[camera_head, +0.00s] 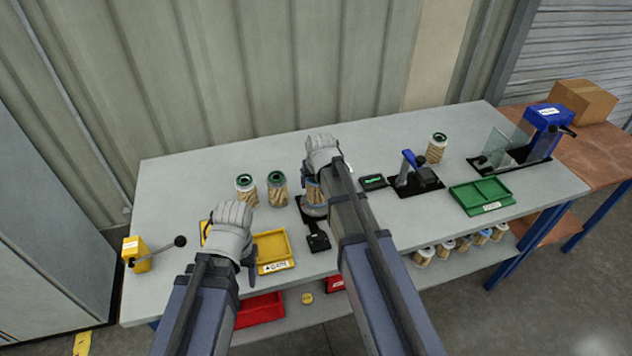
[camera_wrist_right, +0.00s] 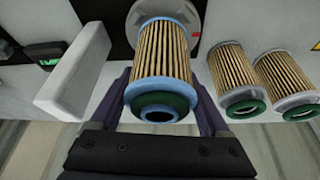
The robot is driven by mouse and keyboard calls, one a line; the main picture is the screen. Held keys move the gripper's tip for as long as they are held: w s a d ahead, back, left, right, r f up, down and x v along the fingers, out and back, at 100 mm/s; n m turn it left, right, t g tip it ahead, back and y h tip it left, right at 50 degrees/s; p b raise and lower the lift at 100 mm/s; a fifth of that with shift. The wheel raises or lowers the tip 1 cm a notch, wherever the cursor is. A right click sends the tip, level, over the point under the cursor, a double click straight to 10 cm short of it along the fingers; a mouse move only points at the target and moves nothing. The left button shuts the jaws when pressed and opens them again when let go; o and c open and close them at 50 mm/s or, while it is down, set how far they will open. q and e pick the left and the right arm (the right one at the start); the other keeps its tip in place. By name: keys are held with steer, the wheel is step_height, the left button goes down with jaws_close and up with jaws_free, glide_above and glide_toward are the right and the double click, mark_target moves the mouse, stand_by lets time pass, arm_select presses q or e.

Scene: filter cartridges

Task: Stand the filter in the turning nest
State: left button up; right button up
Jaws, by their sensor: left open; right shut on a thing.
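My right gripper (camera_head: 321,158) is shut on a pleated tan filter (camera_wrist_right: 162,58). The filter has pale blue end rims and a green ring at the near end. It also shows in the head view (camera_head: 313,190), partly hidden by my right arm. The filter is over or at the turning nest, a round grey disc (camera_wrist_right: 203,18) on a black base (camera_head: 318,241); I cannot tell whether they touch.
Two green-topped filters (camera_head: 246,188) (camera_head: 277,188) stand left of the nest. A white block (camera_wrist_right: 75,70) is beside the held filter. Right are a small display (camera_head: 373,182), a lever clamp (camera_head: 417,178), a green tray (camera_head: 482,196) and a blue press (camera_head: 546,118). A yellow lever box (camera_head: 137,254) stands far left.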

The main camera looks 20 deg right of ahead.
steer(key=shift+f+b, duration=0.3)
steer(key=shift+f, duration=0.1)
stand_by(0.4)
stand_by(0.4)
steer(key=o, duration=1.3)
steer(key=shift+r, duration=0.2)
steer(key=shift+r+p, duration=0.85)
steer(key=shift+p, duration=0.2)
steer(key=shift+r, duration=0.1)
step_height(320, 180, up, 6)
steer(key=p, duration=0.6)
steer(key=shift+r, duration=0.2)
